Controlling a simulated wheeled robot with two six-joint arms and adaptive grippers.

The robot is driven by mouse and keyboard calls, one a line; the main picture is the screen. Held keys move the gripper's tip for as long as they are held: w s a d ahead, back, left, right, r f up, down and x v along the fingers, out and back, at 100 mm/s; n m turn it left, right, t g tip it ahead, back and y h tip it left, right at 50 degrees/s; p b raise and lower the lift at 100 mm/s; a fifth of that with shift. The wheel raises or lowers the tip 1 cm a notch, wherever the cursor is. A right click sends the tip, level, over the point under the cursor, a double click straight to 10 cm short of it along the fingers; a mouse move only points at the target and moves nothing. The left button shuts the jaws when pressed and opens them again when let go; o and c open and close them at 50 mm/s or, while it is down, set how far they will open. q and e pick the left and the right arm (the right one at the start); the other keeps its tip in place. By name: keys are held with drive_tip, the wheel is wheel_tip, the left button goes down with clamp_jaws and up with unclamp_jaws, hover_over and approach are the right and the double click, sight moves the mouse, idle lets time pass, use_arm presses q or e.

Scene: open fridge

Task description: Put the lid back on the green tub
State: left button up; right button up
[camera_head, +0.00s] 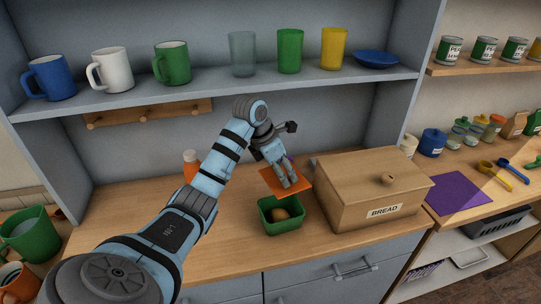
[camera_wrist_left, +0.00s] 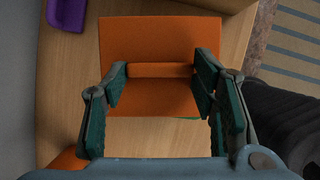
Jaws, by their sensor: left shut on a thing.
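The green tub (camera_head: 284,228) stands open on the wooden counter, with a brown round thing (camera_head: 281,213) inside. An orange square lid (camera_head: 269,179) is held above and just behind the tub, apart from it as far as I can tell. My left gripper (camera_head: 287,184) is shut on the lid's raised bar handle. In the left wrist view the lid (camera_wrist_left: 150,38) fills the middle, and its handle (camera_wrist_left: 160,70) lies between the fingers (camera_wrist_left: 160,82). A sliver of green shows at the lid's near edge. My right gripper is not in view.
A wooden bread box (camera_head: 355,195) stands close to the right of the tub. Mugs and cups line the shelf (camera_head: 215,89) above. Bare counter (camera_head: 235,238) lies left of the tub.

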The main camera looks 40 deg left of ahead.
sight(276, 188)
use_arm(q)
drive_tip(key=s, duration=0.1)
drive_tip(key=s+d+m, duration=0.1)
drive_tip(key=s, duration=0.1)
drive_tip(key=shift+d+f+m+h+p, duration=0.2)
drive_tip(key=shift+d+m+h+p, duration=0.1)
drive_tip(key=shift+d+p, duration=0.1)
drive_tip(key=shift+g, duration=0.3)
wheel_tip(276, 188, down, 6)
drive_tip(key=b, duration=0.4)
drive_tip(key=shift+w+r+b, duration=0.1)
drive_tip(key=shift+r+b, duration=0.1)
drive_tip(key=shift+b, duration=0.1)
drive_tip(key=shift+f+b, duration=0.45)
drive_tip(key=shift+f, duration=0.15)
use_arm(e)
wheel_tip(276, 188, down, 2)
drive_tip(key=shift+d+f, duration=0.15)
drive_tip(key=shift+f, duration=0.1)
use_arm(q)
drive_tip(key=shift+s+a, duration=0.1)
drive_tip(key=shift+s, duration=0.15)
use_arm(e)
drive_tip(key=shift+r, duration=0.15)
use_arm(q)
drive_tip(key=shift+f, duration=0.15)
drive_tip(key=o, duration=1)
drive_tip(key=shift+o, duration=0.4)
